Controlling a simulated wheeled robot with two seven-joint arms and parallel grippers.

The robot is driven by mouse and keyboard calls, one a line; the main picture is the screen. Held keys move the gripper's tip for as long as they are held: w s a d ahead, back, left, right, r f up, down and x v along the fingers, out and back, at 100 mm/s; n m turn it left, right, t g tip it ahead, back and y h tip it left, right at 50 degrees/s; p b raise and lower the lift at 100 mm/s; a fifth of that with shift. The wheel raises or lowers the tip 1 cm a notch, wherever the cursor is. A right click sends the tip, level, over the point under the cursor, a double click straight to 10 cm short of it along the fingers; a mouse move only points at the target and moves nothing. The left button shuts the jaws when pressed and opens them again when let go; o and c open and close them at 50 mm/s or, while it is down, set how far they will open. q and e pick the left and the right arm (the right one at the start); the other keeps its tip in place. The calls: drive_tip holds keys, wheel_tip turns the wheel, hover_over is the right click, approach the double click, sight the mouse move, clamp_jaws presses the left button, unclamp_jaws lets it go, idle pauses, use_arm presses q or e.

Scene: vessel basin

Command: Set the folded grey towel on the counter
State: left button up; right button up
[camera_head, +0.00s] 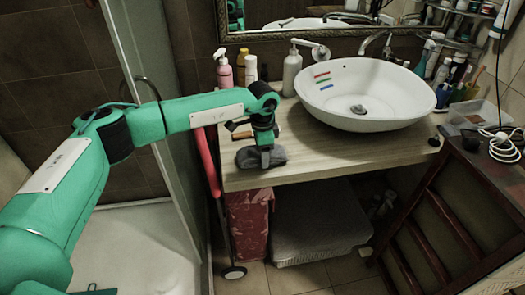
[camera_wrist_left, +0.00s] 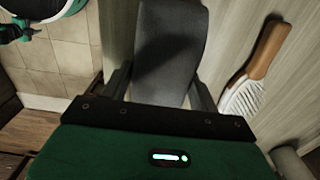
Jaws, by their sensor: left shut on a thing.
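The folded grey towel (camera_head: 250,158) is at the left front part of the wooden counter (camera_head: 330,155). My left gripper (camera_head: 265,146) points down over it and is shut on it. In the left wrist view the towel (camera_wrist_left: 172,45) lies between the two dark fingers of the gripper (camera_wrist_left: 162,90) and extends away from them. The counter's wood grain shows beside it. I cannot tell whether the towel touches the counter or hangs just above it. My right gripper is in neither view.
A wooden-handled hairbrush (camera_wrist_left: 262,65) lies right of the towel in the wrist view. The white basin (camera_head: 365,90) fills the counter's middle and right. Pink (camera_head: 224,72) and white (camera_head: 291,72) bottles stand behind. The counter's front strip is clear.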

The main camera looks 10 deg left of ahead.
use_arm(q)
drive_tip(key=shift+f, duration=0.2)
drive_tip(key=o, duration=0.8)
drive_tip(key=shift+o, duration=0.8)
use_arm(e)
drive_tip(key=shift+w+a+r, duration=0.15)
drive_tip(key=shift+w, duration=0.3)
use_arm(q)
drive_tip(key=shift+r, duration=0.15)
